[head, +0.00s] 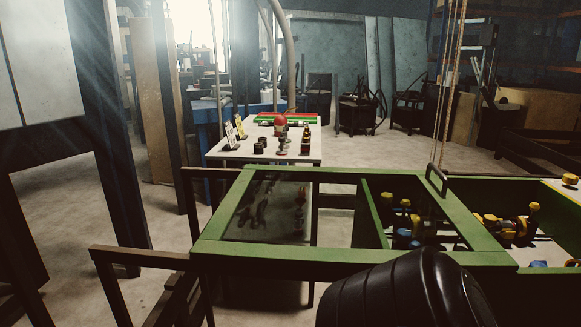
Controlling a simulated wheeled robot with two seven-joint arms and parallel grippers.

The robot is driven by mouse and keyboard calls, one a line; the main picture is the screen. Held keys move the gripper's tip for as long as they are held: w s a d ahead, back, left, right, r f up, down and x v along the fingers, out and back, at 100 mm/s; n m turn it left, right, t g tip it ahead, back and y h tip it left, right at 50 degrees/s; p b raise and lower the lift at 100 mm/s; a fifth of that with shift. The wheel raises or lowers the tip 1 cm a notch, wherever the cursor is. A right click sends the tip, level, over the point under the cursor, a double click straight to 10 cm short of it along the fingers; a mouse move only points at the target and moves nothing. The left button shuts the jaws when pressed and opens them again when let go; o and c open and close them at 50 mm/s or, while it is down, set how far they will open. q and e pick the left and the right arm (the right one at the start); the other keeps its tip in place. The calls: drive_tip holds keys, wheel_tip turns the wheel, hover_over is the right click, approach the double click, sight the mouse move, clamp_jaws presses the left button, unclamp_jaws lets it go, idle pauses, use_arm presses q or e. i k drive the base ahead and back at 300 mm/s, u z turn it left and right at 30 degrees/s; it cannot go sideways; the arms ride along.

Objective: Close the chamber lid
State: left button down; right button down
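A green rectangular frame (340,258), which looks like the chamber lid, spans the lower middle of the head view. Its left part has a dark, glossy, see-through pane (265,215). A dark handle (437,180) sits on its right bar, and ropes (450,85) run up from near there. I cannot tell whether this frame is raised or rests on the chamber. Black and yellow parts (405,222) show through its right opening. Neither of my grippers is in view. A black rounded form covers the front right edge of the frame; it may be part of my arm.
Brown bars (140,255) stand left of the green frame. More yellow and black fittings (515,222) lie at the right. A white table (262,157) with a red ball (280,121) and small dark items stands behind. A dark post structure (110,160) stands at the left.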

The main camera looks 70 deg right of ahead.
sight(485, 253)
drive_tip(key=k, duration=0.8)
drive_tip(key=z, duration=0.75)
